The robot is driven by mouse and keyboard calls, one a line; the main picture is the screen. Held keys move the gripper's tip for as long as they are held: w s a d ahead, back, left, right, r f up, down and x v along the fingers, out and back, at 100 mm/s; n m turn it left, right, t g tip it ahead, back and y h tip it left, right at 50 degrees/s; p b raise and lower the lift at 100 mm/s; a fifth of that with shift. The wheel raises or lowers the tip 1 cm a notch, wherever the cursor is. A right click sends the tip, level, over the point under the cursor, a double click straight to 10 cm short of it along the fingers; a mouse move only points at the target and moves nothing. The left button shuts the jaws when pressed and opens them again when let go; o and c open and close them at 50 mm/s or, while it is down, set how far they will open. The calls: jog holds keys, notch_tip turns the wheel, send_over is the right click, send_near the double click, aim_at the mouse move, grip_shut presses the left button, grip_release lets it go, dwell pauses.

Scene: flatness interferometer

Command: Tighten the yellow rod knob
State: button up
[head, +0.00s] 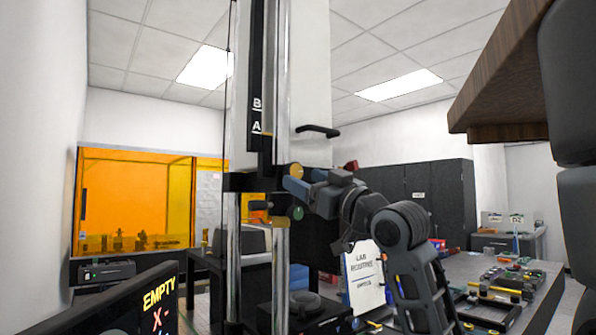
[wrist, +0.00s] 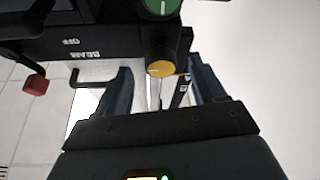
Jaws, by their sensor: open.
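The yellow rod knob (head: 296,171) sticks out from a dark clamp block on the upright metal column in the head view. In the wrist view the yellow knob (wrist: 160,68) shows in the gap between my two blue fingers, close to their tips, with space on both sides. My gripper (head: 295,187) is open and reaches the block from the right; its fingers show apart in the wrist view (wrist: 160,72). I cannot tell how far the knob lies between them in depth.
A green knob (head: 297,213) sits just below the yellow one. A red knob (wrist: 35,84) and a black bent handle (head: 318,131) are nearby. A wooden shelf edge (head: 515,75) overhangs at upper right.

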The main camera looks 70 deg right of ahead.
aim_at(297, 176)
jog(key=shift+p+x, duration=0.4)
jog(key=shift+x, duration=1.2)
jog(key=c, duration=1.1)
